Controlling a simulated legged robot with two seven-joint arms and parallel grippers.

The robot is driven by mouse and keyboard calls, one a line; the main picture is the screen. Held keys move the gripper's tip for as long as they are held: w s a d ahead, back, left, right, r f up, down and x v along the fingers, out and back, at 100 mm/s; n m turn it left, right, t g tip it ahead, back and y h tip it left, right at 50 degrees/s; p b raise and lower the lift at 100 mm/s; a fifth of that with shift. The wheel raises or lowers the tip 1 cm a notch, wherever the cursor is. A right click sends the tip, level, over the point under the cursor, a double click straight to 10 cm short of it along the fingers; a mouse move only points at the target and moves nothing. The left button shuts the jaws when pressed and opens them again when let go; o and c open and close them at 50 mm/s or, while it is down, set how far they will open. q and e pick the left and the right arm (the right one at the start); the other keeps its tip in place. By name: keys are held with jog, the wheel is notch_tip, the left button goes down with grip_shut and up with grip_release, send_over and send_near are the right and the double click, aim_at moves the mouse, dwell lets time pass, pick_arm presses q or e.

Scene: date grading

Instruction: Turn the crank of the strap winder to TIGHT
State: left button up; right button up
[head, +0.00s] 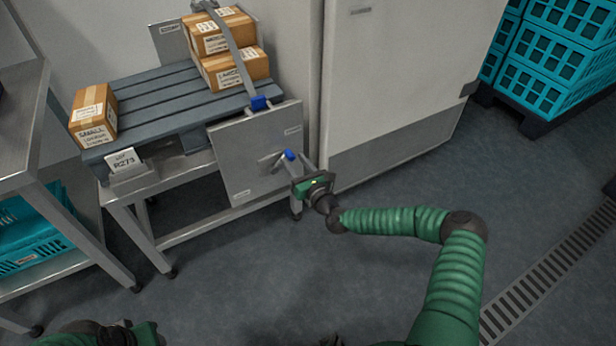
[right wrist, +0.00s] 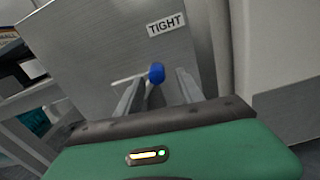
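The strap winder is a grey metal plate (head: 235,160) on the front of the steel stand. Its crank has a thin metal arm and a blue knob (head: 290,155), right of the plate's middle. A TIGHT label (right wrist: 167,24) shows in the right wrist view, on the plate above and slightly right of the blue knob (right wrist: 156,72). My right gripper (head: 297,172) is at the crank with its fingers apart. In the wrist view the knob appears between the fingertips, with gaps on both sides.
A steel rack (head: 60,215) is at left; the floor at front is clear.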

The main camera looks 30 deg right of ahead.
jog(key=s+p, duration=0.4)
jog(key=s, duration=1)
jog(key=shift+s+d, duration=0.25)
jog(key=shift+s, duration=0.15)
